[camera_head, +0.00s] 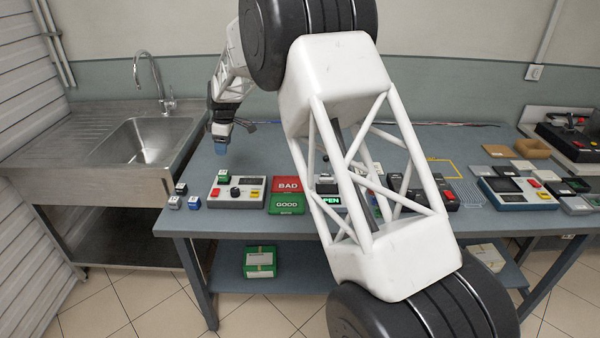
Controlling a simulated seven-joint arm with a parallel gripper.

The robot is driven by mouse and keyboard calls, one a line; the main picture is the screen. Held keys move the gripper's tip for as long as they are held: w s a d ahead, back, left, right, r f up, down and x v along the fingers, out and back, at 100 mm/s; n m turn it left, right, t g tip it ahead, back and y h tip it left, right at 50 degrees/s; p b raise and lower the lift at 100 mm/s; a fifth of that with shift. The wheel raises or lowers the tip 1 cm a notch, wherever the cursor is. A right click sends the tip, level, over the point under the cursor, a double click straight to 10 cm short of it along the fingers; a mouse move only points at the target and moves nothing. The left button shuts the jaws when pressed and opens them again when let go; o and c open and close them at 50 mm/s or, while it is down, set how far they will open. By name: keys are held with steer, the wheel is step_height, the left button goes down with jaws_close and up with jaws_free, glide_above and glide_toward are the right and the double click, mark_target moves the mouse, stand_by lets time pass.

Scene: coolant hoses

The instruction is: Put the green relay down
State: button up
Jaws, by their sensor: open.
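My gripper (221,143) is open above the left part of the blue-grey table, with blue at its fingertips. It is too small in view to make out the gap between the fingers. I cannot tell which of these is the green relay. Neither touches my gripper.
Two small blue-and-white blocks (194,202) stand near the table's left front. A red BAD pad (286,185) and a green GOOD pad (287,204) lie right of the tester. My arm hides the table's middle. A sink (145,140) is at left; more devices (515,192) stand right.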

steer(key=s+d+r+m, duration=0.3)
steer(key=s+d+r, duration=0.3)
steer(key=s+d, duration=0.3)
steer(key=s+d+r+m+t, duration=0.1)
steer(key=s+d+r+m, duration=0.2)
steer(key=s+d+r, duration=0.55)
steer(key=s+d+r+m, duration=0.35)
steer(key=s+d, duration=0.25)
steer(key=d, duration=0.6)
steer(key=s+d+f+m, duration=0.1)
steer(key=s+d+m, duration=0.2)
steer(key=s, duration=0.8)
steer(key=s+d+f+m+t+h, duration=0.1)
steer(key=s+d+m, duration=0.1)
steer(key=s+d, duration=0.5)
steer(key=s+d+f+m, duration=0.2)
steer(key=s+d, duration=0.4)
steer(key=s, duration=1.1)
steer(key=shift+m+t+h, duration=0.3)
steer(key=shift+m+h, duration=0.1)
steer(key=shift+m, duration=0.45)
